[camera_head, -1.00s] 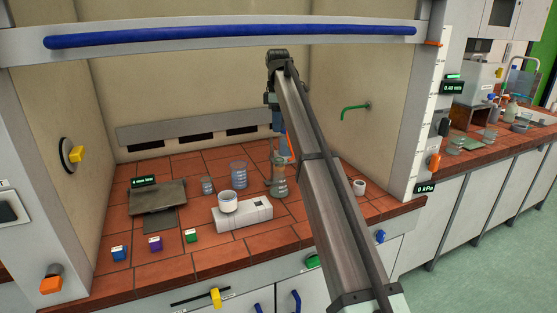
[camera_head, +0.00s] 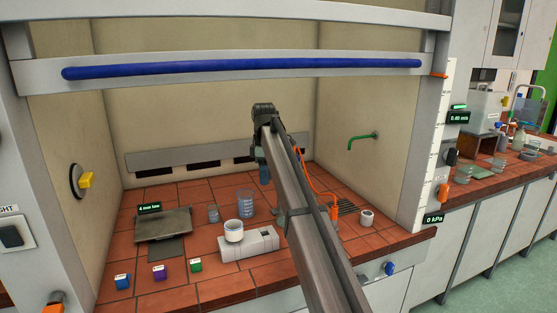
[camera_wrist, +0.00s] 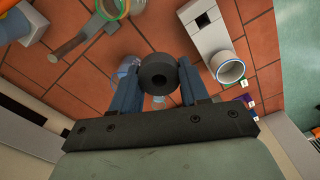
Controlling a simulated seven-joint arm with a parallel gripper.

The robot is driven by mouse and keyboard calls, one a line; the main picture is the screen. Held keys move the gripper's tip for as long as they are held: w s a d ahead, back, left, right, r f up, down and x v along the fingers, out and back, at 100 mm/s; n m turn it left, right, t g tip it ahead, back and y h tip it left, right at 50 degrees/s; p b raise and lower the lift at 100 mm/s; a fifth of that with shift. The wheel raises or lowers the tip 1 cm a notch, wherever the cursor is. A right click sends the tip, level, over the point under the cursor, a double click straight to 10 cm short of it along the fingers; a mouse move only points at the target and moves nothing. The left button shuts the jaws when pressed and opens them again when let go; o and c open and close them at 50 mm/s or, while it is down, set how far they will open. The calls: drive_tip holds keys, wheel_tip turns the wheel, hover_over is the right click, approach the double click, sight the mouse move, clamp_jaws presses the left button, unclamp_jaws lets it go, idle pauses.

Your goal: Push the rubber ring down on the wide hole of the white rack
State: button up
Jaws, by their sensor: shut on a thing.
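My gripper (camera_wrist: 160,88) is shut on a black rubber ring (camera_wrist: 159,72), held between the two blue-grey fingers with its small centre hole facing the wrist camera. The ring hangs above the tiled bench, apart from what lies below. A low white block (camera_head: 262,243) stands at the front of the bench. It also shows in the wrist view (camera_wrist: 216,37), with a dark square in its top. Whether it is the rack, and where a wide hole lies, I cannot tell.
A white cup (camera_head: 234,232) sits at the block's left end. Glass beakers (camera_head: 246,203) stand behind it. A grey plate (camera_head: 163,224) and small coloured cubes (camera_head: 160,272) are left. A small white pot (camera_head: 367,217) is right. The hood's sash (camera_head: 230,78) crosses above the arm.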

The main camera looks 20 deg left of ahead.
drive_tip(key=s+d+f+m, duration=0.1)
drive_tip(key=s+d+f, duration=0.2)
drive_tip(key=s+f, duration=0.4)
drive_tip(key=shift+s, duration=0.6)
drive_tip(key=shift+f, duration=0.2)
drive_tip(key=shift+f, duration=2.6)
drive_tip(key=shift+f, duration=1.1)
drive_tip(key=shift+r, duration=0.4)
idle(0.4)
drive_tip(key=shift+f, duration=0.4)
idle(0.8)
drive_tip(key=shift+s+d, duration=0.1)
drive_tip(key=shift+d, duration=0.1)
idle(0.6)
